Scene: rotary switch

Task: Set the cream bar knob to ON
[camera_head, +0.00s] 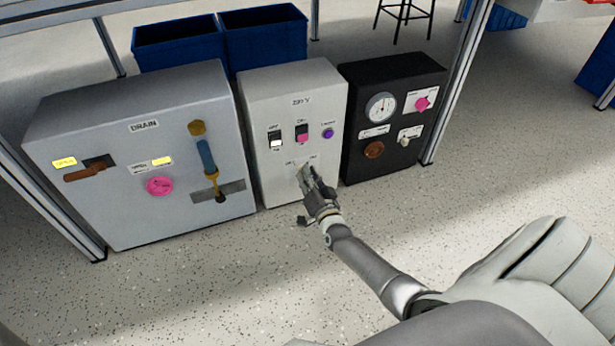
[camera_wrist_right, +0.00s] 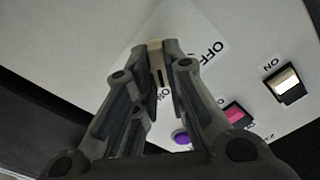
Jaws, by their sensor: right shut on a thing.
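The cream bar knob (camera_wrist_right: 155,46) is between my right fingertips in the wrist view, on the front of the light grey panel box (camera_head: 285,98) in the middle. My right gripper (camera_head: 304,176) is shut on it, and it also shows in the wrist view (camera_wrist_right: 158,58). The fingers hide much of the knob, so I cannot tell for sure which mark it points to. My left gripper is not in view.
The same panel carries a white rocker (camera_head: 276,140), a pink rocker (camera_head: 302,134) and a purple button (camera_head: 328,133) above my gripper. The DRAIN box (camera_head: 100,120) stands left and a black box (camera_head: 365,82) right. Open floor (camera_head: 230,285) lies in front.

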